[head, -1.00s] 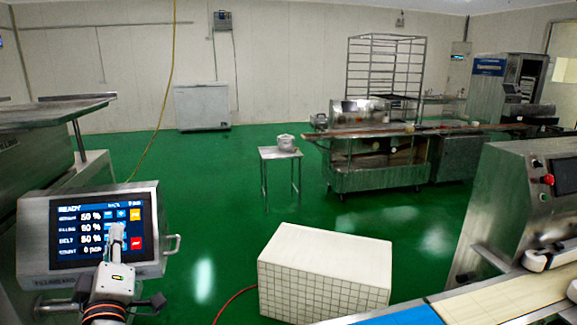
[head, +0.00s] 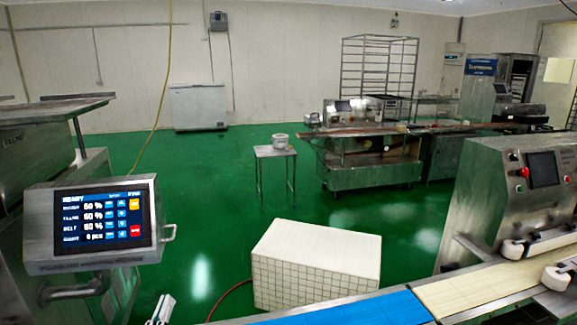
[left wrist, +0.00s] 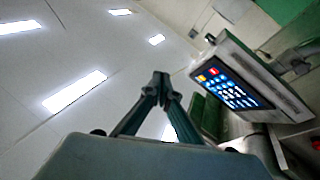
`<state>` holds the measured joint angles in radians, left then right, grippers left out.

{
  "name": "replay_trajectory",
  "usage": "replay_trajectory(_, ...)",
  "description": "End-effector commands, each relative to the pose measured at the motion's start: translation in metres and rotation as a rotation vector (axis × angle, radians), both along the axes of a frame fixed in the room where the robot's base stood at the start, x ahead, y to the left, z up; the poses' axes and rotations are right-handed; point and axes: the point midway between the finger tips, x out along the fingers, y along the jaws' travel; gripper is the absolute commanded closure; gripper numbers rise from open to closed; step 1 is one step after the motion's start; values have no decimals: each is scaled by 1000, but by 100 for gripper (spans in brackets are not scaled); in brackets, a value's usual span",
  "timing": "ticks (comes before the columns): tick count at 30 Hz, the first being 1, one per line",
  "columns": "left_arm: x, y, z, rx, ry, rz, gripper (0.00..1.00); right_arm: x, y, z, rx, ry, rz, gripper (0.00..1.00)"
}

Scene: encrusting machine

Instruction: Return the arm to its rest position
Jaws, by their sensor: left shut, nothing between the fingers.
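My left gripper (head: 160,311) shows only in part at the bottom edge of the head view, below and to the right of the control panel and apart from it. In the left wrist view its fingers (left wrist: 161,78) meet at the tips, shut and empty. The control panel (head: 104,221) stands at the left of the head view with a lit touchscreen reading READY and several percent rows. The panel also shows tilted at the right of the left wrist view (left wrist: 243,85). My right gripper is not in view.
A white tiled block (head: 317,255) stands on the green floor right of the left gripper. A blue and cream conveyor (head: 390,307) runs along the bottom right beside a steel machine (head: 505,200). A steel hopper machine (head: 40,150) is at the left. Open floor lies in the middle.

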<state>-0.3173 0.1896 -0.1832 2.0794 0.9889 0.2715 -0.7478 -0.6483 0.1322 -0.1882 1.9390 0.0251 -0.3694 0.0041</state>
Motion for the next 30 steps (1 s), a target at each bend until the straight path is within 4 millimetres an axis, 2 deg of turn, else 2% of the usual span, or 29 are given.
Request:
replay_trajectory(1, -9, -13, -33, 63, 68, -35, 100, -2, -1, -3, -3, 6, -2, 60)
replay_trajectory(5, -37, -41, -115, 212, 247, -120, 100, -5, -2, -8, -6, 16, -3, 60)
replay_trajectory(6, -48, -46, -140, 252, 306, -141, 100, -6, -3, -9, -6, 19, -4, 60)
replay_trajectory(9, -79, -53, -201, 347, 458, -181, 100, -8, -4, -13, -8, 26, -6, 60)
replay_trajectory(12, -112, -52, -255, 433, 602, -204, 100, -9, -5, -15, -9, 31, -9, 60)
replay_trajectory(15, -143, -46, -296, 500, 720, -211, 100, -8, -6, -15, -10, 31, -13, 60)
replay_trajectory(18, -166, -39, -322, 547, 803, -211, 100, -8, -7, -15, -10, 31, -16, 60)
replay_trajectory(21, -179, -35, -335, 573, 847, -208, 100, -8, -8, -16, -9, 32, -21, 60)
replay_trajectory(28, -183, -33, -339, 584, 862, -205, 100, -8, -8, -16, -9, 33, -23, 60)
replay_trajectory(29, -183, -33, -339, 584, 862, -205, 100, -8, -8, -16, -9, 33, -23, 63)
replay_trajectory(30, -183, -33, -339, 584, 862, -205, 100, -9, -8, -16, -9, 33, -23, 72)
